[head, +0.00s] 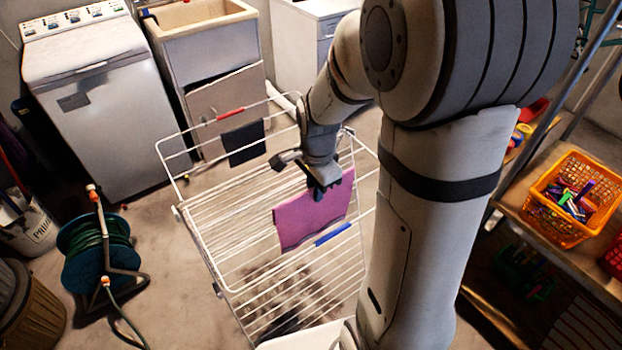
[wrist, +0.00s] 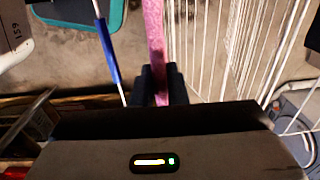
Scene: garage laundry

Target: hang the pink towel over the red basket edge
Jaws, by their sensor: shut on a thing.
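The pink towel (head: 308,214) hangs from my gripper (head: 328,186) over the white drying rack, as a flat, slightly tilted sheet. In the wrist view the towel (wrist: 154,35) shows edge-on as a narrow pink strip between the two dark fingers of my gripper (wrist: 160,82), which are shut on it. I cannot tell whether its lower edge touches the rack. A red basket (head: 615,256) is partly in view at the right edge of the head view, on the shelf, well apart from my gripper. Its far side is cut off.
An orange basket (head: 560,228) of clothespins stands beside the red basket. A hose reel (head: 95,250) stands left on the floor. My arm hides the centre right.

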